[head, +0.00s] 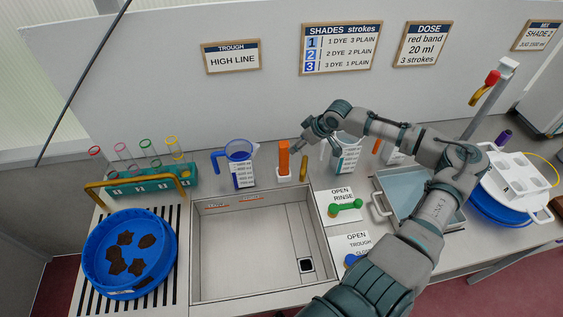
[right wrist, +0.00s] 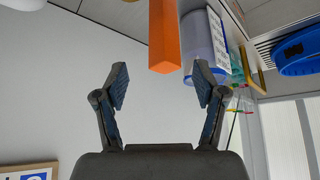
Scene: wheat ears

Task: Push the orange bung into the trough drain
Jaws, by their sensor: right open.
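The orange bung (head: 283,158) stands upright in a small white holder (head: 284,178) behind the trough (head: 240,262). My right gripper (head: 299,145) is just right of the bung's upper part in the head view. In the right wrist view my right gripper (right wrist: 161,84) is open and empty, and the orange bung (right wrist: 164,38) shows beyond the fingertips, roughly centred between them. I cannot see contact. My left gripper is not in view.
A blue-handled jug (head: 240,164) stands left of the bung, and another jug (head: 347,154) stands behind my right arm. A green lever (head: 345,208) is right of the trough. A blue tray (head: 128,252) with dark pieces is at left. The trough interior is clear.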

